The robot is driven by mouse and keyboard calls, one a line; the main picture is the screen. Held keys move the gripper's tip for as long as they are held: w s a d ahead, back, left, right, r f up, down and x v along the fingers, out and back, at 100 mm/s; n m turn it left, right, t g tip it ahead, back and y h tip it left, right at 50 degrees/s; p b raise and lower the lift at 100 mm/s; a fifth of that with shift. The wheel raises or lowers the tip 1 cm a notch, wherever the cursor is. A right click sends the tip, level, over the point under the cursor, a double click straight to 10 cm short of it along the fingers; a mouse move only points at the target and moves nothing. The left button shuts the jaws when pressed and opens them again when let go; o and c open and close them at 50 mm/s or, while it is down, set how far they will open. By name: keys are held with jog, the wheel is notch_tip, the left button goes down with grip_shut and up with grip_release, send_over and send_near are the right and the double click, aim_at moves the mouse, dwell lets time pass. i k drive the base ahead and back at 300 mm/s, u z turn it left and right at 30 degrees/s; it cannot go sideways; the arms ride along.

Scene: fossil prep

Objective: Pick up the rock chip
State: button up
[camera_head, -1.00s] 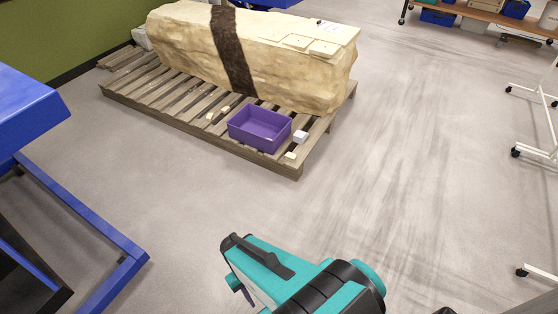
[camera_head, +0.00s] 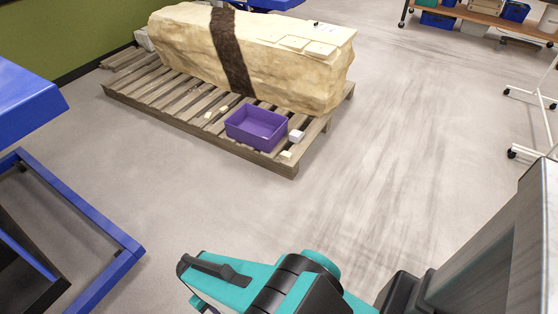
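Small cream pieces that look like rock chips lie on the wooden pallet (camera_head: 150,107). One chip (camera_head: 286,154) is at the pallet's near right corner, and two more, a left one (camera_head: 208,114) and a right one (camera_head: 223,108), lie left of the purple bin (camera_head: 256,127). I cannot tell which one the task means. A white block (camera_head: 296,136) sits right of the bin. My teal and black arm crosses the bottom of the view, well short of the pallet. My gripper's fingers do not show.
A large cream rock block (camera_head: 285,65) with a dark band fills the pallet's back. A blue frame (camera_head: 110,270) stands at the left. A white wheeled rack (camera_head: 540,110) and a shelf (camera_head: 485,14) stand at the right. The floor (camera_head: 370,170) between is clear.

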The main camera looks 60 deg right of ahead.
aim_at(287, 155)
jog(key=z, duration=0.05)
jog(key=i, duration=1)
jog(key=u, duration=0.15)
jog(key=k, duration=0.9)
jog(key=z, duration=0.15)
jog(key=i, duration=0.4)
jog(key=u, duration=0.05)
